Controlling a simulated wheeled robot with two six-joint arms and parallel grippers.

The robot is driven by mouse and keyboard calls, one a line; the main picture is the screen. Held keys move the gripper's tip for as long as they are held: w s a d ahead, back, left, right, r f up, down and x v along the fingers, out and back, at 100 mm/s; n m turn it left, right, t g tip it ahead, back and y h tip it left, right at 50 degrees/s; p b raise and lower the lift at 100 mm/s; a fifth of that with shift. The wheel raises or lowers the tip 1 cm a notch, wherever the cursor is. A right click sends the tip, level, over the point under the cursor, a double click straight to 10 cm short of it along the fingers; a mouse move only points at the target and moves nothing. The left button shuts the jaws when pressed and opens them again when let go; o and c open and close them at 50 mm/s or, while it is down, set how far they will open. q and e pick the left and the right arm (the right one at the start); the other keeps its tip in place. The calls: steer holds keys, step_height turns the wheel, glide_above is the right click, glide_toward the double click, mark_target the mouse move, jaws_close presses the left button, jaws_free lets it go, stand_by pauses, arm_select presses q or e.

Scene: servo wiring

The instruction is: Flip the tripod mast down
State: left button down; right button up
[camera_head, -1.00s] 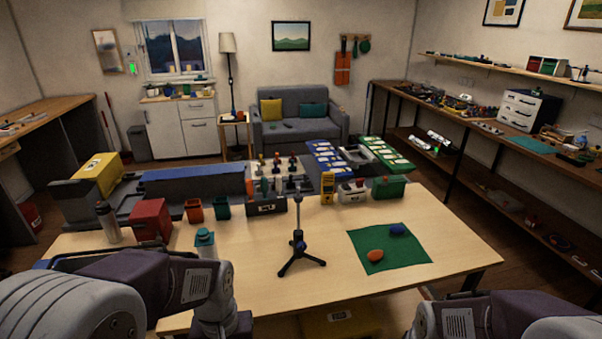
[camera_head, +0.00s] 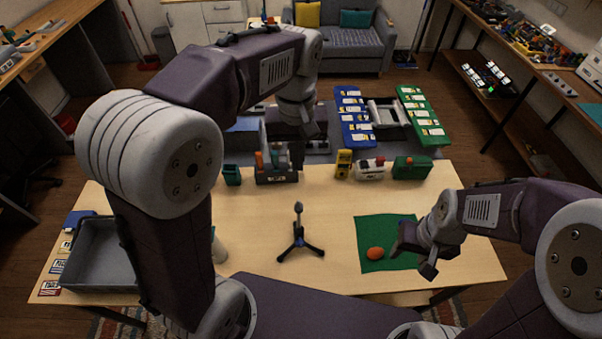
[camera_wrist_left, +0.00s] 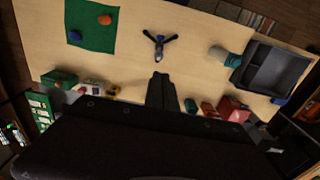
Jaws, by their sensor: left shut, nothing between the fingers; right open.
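The small dark tripod (camera_head: 299,240) stands on the table with its legs spread and its mast upright; the mast top is a dark knob. In the left wrist view the tripod (camera_wrist_left: 159,42) shows beyond my gripper tips. My left gripper (camera_head: 297,160) is shut and empty, pointing down behind the tripod, apart from it. Its dark fingers also show in the left wrist view (camera_wrist_left: 162,80). My right gripper (camera_head: 412,255) is open and empty over the green mat, right of the tripod.
The green mat (camera_head: 368,232) bears an orange lump (camera_head: 376,254) and a blue lump (camera_wrist_left: 75,36). A grey tray (camera_head: 92,262) stands at the left. Bins and a yellow meter (camera_head: 343,163) line the back. The table around the tripod is clear.

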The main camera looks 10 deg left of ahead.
arm_select(q)
steer(key=s, duration=0.2)
glide_above(299, 202)
step_height(299, 202, down, 7)
steer(key=f, duration=0.2)
steer(key=f+p, duration=0.1)
steer(key=f, duration=0.3)
steer(key=shift+w+f+p, duration=0.15)
steer(key=shift+w+p, duration=0.15)
steer(key=shift+p, duration=0.05)
steer(key=shift+f, duration=0.3)
steer(key=shift+s+f, duration=0.15)
steer(key=shift+s, duration=0.15)
arm_select(e)
steer(key=shift+w+r, duration=0.1)
steer(key=shift+r, duration=0.8)
